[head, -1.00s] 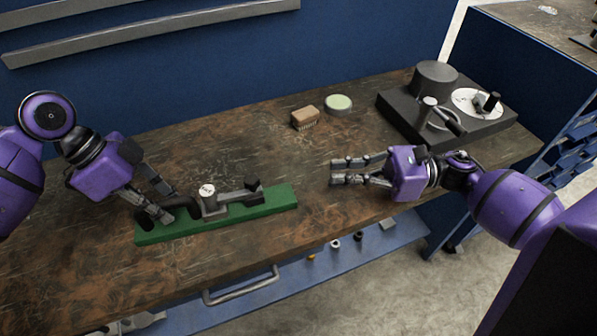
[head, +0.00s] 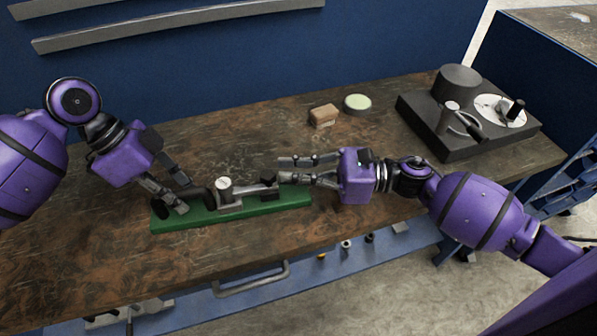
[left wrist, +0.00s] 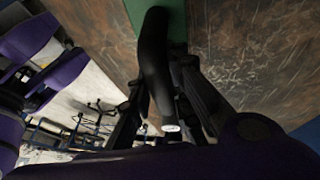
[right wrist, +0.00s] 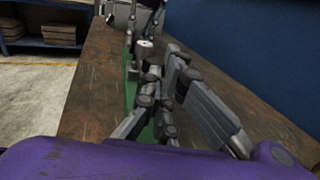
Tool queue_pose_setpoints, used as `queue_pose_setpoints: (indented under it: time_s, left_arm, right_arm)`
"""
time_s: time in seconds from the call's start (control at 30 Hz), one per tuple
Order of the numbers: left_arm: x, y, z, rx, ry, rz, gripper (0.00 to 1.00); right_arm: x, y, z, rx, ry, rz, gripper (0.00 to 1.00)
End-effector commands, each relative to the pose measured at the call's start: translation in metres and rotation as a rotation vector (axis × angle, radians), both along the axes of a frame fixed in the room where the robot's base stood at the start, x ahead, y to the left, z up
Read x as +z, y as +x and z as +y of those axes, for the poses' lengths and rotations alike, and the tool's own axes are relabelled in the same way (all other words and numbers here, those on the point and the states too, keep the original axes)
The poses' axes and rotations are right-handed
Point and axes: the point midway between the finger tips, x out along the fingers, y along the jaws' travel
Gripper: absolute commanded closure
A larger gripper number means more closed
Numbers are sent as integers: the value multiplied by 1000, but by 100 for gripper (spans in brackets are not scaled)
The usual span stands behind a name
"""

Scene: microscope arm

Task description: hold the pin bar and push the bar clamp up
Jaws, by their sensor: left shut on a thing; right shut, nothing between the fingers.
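A green base strip (head: 240,211) lies on the table's front left. On it stand a grey post with a round white top (head: 223,184) and a grey bar with a dark block (head: 268,186) at its right end, seemingly the bar clamp. My left gripper (head: 186,203) is shut on a black curved bar (left wrist: 156,55), apparently the pin bar, at the strip's left part. My right gripper (head: 283,169) is shut and empty, its fingertips just behind the dark block; I cannot tell whether they touch it. The right wrist view shows the post (right wrist: 145,47) beyond the fingers.
A brown brush (head: 324,115) and a round pale-green-topped tin (head: 357,103) sit at the back. A dark base (head: 470,138) with a cylinder and levers stands at the right. The table behind the strip is clear. A drawer handle (head: 252,281) is below the front edge.

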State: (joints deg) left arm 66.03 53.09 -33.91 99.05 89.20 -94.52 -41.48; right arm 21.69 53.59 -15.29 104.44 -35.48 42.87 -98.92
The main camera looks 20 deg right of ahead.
Motion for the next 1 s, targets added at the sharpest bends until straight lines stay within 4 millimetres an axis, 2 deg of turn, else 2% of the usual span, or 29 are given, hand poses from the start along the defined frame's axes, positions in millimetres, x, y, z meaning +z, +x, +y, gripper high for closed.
queue_pose_setpoints:
  time_s: [0.17,0.37,0.67,0.87,1.0]
  left_arm:
    - [1,0,-1,0,-2,-2,100]
    - [1,0,-1,-1,-2,-2,100]
    - [1,0,-1,-2,-4,-1,100]
    - [1,0,-1,-2,-4,-1,100]
    - [1,0,-1,-1,-2,-2,100]
  right_arm:
    - [0,0,0,0,0,0,100]
    - [1,3,11,0,3,-1,100]
    - [1,2,10,1,1,0,100]
    - [-1,-5,-11,-2,-1,3,100]
    - [-1,-15,-40,-4,-3,3,100]
